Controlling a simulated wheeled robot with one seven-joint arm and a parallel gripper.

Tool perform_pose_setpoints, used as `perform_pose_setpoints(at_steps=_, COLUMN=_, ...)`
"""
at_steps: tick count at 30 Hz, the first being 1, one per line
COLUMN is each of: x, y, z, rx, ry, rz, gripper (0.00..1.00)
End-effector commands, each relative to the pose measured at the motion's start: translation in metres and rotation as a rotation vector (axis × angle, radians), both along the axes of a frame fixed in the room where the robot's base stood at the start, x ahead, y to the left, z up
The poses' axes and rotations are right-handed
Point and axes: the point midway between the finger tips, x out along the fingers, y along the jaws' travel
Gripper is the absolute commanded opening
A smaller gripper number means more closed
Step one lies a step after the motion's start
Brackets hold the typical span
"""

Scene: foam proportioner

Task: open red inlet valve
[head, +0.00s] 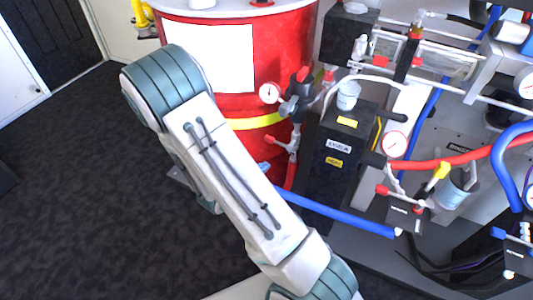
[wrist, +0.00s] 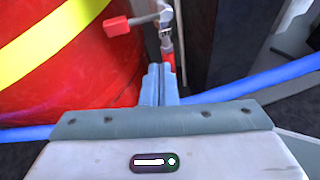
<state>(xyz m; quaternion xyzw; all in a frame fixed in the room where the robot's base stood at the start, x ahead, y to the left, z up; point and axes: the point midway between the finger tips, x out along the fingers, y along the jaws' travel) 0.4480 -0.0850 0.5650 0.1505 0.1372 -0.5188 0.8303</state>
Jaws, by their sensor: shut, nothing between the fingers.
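A small valve with a red lever (head: 280,143) sits low in front of the red drum in the head view, with a short red hose (head: 291,172) below it. In the wrist view the red lever (wrist: 116,26) points left from the metal valve body (wrist: 165,22). My gripper (wrist: 161,72) is shut and empty, its blue-grey fingertips just below the valve and left of the red hose end. The lever and fingers appear apart; whether the fingers touch the hose, I cannot tell. In the head view my arm hides most of the gripper.
The red drum (head: 221,101) with a yellow band stands left of the valve. A black box unit (head: 335,160) stands to its right. A blue pipe (head: 335,214) runs low across the front. Gauges, hoses and other red-handled valves crowd the right. The dark floor at left is clear.

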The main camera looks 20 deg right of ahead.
Motion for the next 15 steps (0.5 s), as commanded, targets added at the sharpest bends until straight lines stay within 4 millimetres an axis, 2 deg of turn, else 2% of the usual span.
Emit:
perform_pose_setpoints(at_steps=1, x=0.008, y=0.004, z=-0.012, rx=-0.024, ry=0.003, rz=0.059, gripper=0.0)
perform_pose_setpoints(at_steps=2, x=0.012, y=0.007, z=-0.015, rx=-0.034, ry=0.003, rz=0.092, gripper=0.0)
perform_pose_setpoints(at_steps=8, x=0.03, y=0.019, z=-0.025, rx=-0.065, ry=-0.006, rz=0.217, gripper=0.0)
perform_pose_setpoints(at_steps=11, x=0.034, y=0.015, z=-0.028, rx=-0.068, ry=-0.008, rz=0.226, gripper=0.0)
perform_pose_setpoints(at_steps=15, x=0.046, y=0.0, z=-0.036, rx=-0.068, ry=-0.007, rz=0.224, gripper=0.0)
